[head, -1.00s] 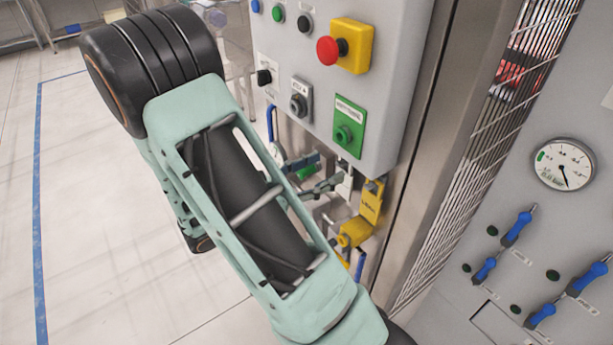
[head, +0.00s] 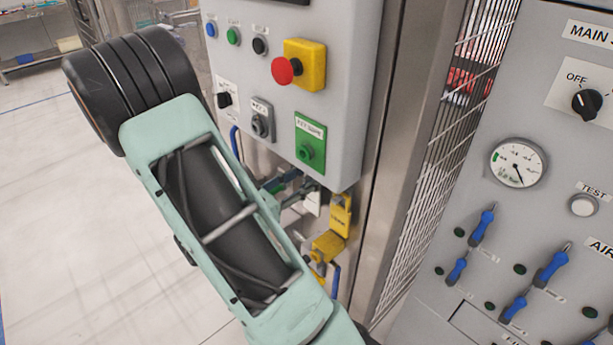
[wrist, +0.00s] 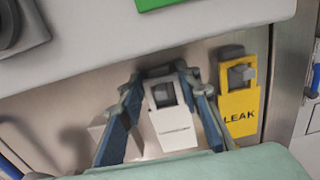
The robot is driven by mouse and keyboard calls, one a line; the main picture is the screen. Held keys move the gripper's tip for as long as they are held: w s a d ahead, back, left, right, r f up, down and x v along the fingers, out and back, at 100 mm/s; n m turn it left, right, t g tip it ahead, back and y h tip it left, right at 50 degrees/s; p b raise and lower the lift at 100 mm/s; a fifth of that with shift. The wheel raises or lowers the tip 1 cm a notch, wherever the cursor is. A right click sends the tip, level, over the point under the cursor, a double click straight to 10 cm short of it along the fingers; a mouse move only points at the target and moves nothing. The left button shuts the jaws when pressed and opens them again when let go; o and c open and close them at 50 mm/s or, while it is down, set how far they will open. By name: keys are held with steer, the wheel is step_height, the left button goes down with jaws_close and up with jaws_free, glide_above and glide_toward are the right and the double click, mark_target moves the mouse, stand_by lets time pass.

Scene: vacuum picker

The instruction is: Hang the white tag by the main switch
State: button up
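The white tag (wrist: 172,122) hangs below the grey control box in the wrist view, small dark print on its face. In the head view the white tag (head: 312,204) is partly hidden by my gripper (head: 298,188). In the wrist view my gripper (wrist: 160,82) is open, one blue-padded finger on each side of the tag. A gap shows on the left; contact on the right is unclear. The main switch (head: 587,103) is a black knob marked OFF on the right panel, under a cut-off MAIN label.
A yellow LEAK tag (wrist: 238,100) hangs just right of the white one. Above is the control box (head: 350,100) with a red button (head: 286,70). A mesh guard (head: 440,150) stands between box and right panel. The panel carries a gauge (head: 517,162) and blue-handled valves (head: 483,225).

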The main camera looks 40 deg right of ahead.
steer(key=c, duration=0.4)
steer(key=shift+a+r+p, duration=0.15)
steer(key=shift+r+p, duration=0.35)
steer(key=shift+p, duration=0.05)
steer(key=shift+c, duration=0.2)
steer(key=shift+a, duration=0.15)
steer(key=shift+s+a+p, duration=0.2)
steer(key=shift+a+p, duration=0.1)
steer(key=shift+a, duration=2.05)
steer(key=shift+a, duration=0.15)
steer(key=shift+s+a+r+p, duration=0.15)
steer(key=shift+a+p, duration=0.15)
steer(key=shift+a, duration=0.9)
steer(key=shift+s+a+r+p, duration=0.1)
steer(key=shift+a+p, duration=0.15)
steer(key=shift+a, duration=0.9)
